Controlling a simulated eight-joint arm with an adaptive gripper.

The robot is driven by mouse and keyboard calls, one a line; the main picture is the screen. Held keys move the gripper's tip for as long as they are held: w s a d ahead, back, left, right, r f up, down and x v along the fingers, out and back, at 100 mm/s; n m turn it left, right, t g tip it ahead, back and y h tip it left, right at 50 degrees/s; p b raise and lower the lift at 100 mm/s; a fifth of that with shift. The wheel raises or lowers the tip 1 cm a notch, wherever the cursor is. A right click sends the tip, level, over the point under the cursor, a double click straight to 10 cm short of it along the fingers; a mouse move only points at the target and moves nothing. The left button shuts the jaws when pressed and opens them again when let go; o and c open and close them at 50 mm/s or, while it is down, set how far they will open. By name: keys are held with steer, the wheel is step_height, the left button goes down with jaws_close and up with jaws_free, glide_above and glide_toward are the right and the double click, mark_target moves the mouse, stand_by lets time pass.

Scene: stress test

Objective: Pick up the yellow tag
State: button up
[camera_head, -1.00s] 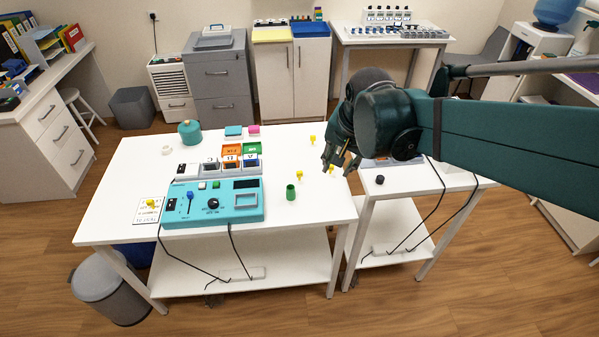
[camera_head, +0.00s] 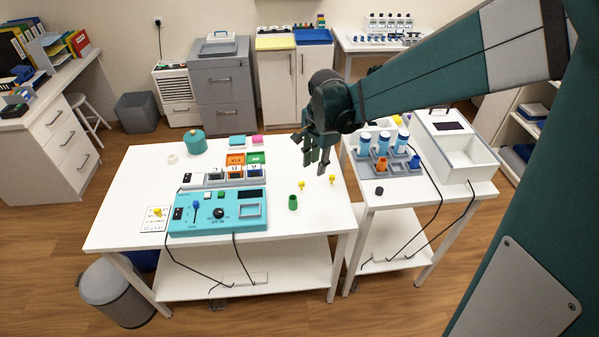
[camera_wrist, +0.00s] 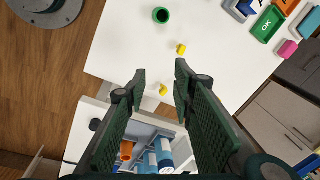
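Small yellow tags stand on the white table (camera_head: 130,190). One tag (camera_head: 301,185) is close to the green cup (camera_head: 293,203), and another tag (camera_head: 332,179) is near the right edge. They also show in the wrist view, the cup-side tag (camera_wrist: 181,49) and the edge-side tag (camera_wrist: 163,90). A further yellow piece (camera_head: 157,212) lies on a printed card at the left. My gripper (camera_head: 316,166) points down above the table, just behind the two tags in the head view. Its fingers (camera_wrist: 160,74) are apart with nothing held, the edge-side tag showing between them.
A teal control box (camera_head: 217,212) and small coloured bins (camera_head: 235,159) stand left of the tags. A teal pot (camera_head: 194,142) is at the back left. The right table holds a rack with blue-capped bottles (camera_head: 382,145), a white box (camera_head: 455,150) and a black knob (camera_head: 379,190).

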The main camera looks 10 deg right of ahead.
mark_target(302, 182)
steer(key=w+a+f+m+p, duration=0.1)
steer(key=w+f, duration=0.1)
steer(key=w+a+f+m+g+p, duration=0.1)
steer(key=w+f, duration=0.1)
steer(key=w+a+f+m+p, duration=0.1)
steer(key=f, duration=0.1)
steer(key=shift+w+a+f+g, duration=0.25)
steer(key=shift+w+f+g, duration=0.05)
steer(key=shift+w+f, duration=0.1)
steer(key=shift+w+a+f+m, duration=0.2)
steer(key=shift+w+f+m, duration=0.05)
steer(key=shift+f+m, duration=0.2)
steer(key=shift+f, duration=0.15)
steer(key=shift+f, duration=0.1)
steer(key=shift+f, duration=1.2)
steer(key=shift+f, duration=0.1)
steer(key=shift+f+b, duration=0.45)
steer(key=shift+f, duration=2.05)
steer(key=shift+c, duration=0.5)
